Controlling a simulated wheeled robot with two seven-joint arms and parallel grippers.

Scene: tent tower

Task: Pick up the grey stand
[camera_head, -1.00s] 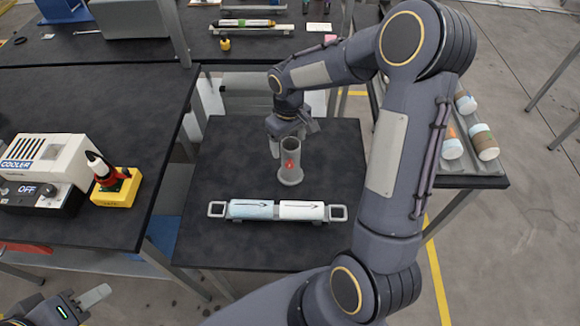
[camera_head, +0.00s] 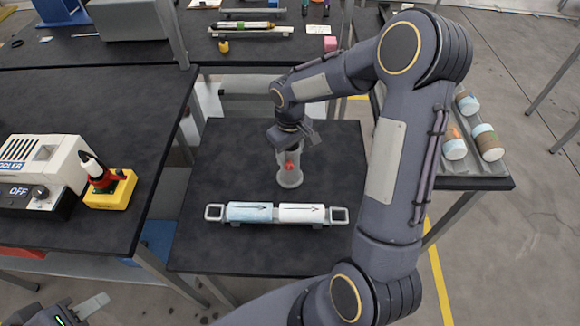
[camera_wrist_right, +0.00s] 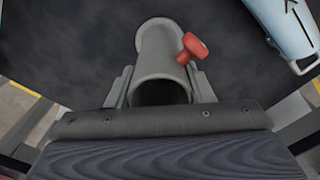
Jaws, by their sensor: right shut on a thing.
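The grey stand (camera_head: 290,177) is an upright hollow tube with a wider round foot and a red knob on its side. It stands on the small dark table in the head view. My right gripper (camera_head: 292,143) is above it with its fingers closed on its upper part, and hides the rim from the head camera. In the right wrist view the stand (camera_wrist_right: 160,55) lies between the two fingers (camera_wrist_right: 160,92), with its open mouth facing the camera and the red knob to the right. My left gripper (camera_head: 88,307) shows only partly at the bottom left, away from the stand.
A cooler (camera_head: 40,175) and a yellow box (camera_head: 110,192) stand on the left bench. Cups (camera_head: 487,143) sit on a tray at right.

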